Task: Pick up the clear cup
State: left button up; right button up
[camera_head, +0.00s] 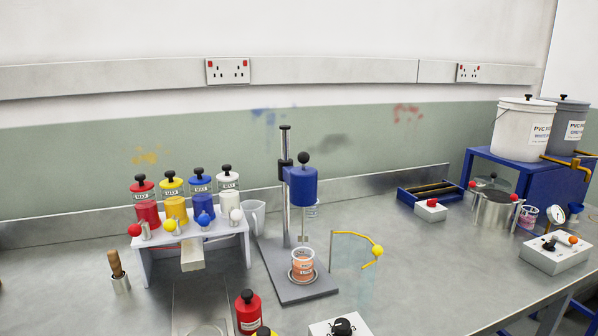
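A clear cup (302,262) with orange-red contents or markings stands upright on the grey base plate of a stirrer stand, below its blue head (303,187). A thin shaft comes down from the head towards the cup; I cannot tell whether it reaches inside. A third cup, pinkish (527,216), stands at the right beside a steel pot. I cannot tell from the picture alone which cup is meant. Neither of my grippers is in view.
A white rack (141,253) with several coloured bottles stands left of the stirrer, with a pale jug (254,216) between. A yellow bent rod (352,236) with a ball stands right of the cup. A red bottle (248,311) is in front.

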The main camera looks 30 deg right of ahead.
aim_at(303, 265)
jog(key=u, duration=1.65)
jog(key=k, duration=1.15)
jog(key=z, duration=1.65)
jog(key=i, duration=0.5)
jog(key=u, duration=0.1)
